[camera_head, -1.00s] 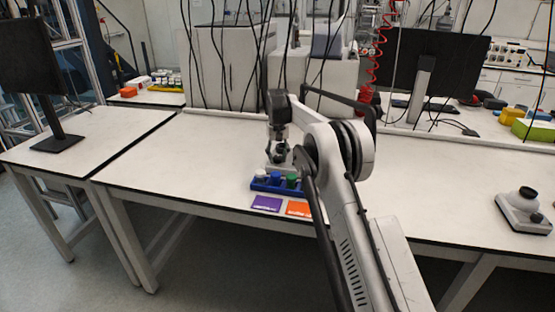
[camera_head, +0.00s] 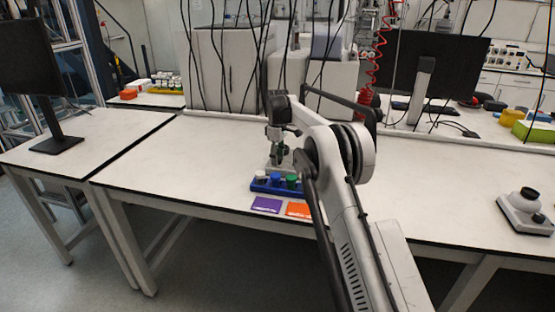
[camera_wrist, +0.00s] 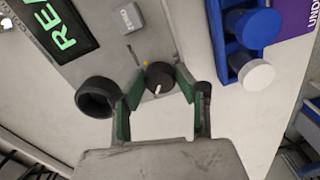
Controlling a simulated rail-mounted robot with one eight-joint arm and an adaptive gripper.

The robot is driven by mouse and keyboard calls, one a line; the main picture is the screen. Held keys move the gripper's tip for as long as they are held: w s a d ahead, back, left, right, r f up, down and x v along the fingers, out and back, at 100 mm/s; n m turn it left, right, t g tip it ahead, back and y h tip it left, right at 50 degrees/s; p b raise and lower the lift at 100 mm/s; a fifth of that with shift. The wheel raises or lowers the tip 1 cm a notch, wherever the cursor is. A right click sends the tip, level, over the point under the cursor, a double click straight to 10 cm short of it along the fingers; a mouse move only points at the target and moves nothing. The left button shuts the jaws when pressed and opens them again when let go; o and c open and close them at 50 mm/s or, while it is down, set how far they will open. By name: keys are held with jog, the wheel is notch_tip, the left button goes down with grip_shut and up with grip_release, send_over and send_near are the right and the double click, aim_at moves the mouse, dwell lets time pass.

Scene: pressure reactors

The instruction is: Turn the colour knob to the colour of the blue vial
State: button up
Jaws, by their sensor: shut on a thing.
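The black colour knob (camera_wrist: 159,75) sits on the face of a grey device in the wrist view. The white line on the knob points toward the bottom of that picture. My gripper (camera_wrist: 158,85) has its green-padded fingers on both sides of the knob, shut on it. In the head view my gripper (camera_head: 278,155) is down over the device behind the rack, and the knob is hidden there. The blue vial (camera_head: 275,180) stands in a blue rack (camera_head: 272,189) between a white-capped vial (camera_head: 260,175) and a green one (camera_head: 292,181). The wrist view also shows the blue vial (camera_wrist: 258,27).
The device has a display (camera_wrist: 62,30) with green letters and a black round opening (camera_wrist: 97,97) beside the knob. A purple card (camera_head: 266,204) and an orange card (camera_head: 298,210) lie in front of the rack.

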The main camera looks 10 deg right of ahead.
jog(key=shift+n, duration=0.9)
jog(key=o, duration=1.1)
jog(key=shift+o, duration=0.2)
jog(key=shift+r, duration=0.1)
notch_tip(320, 180, up, 12)
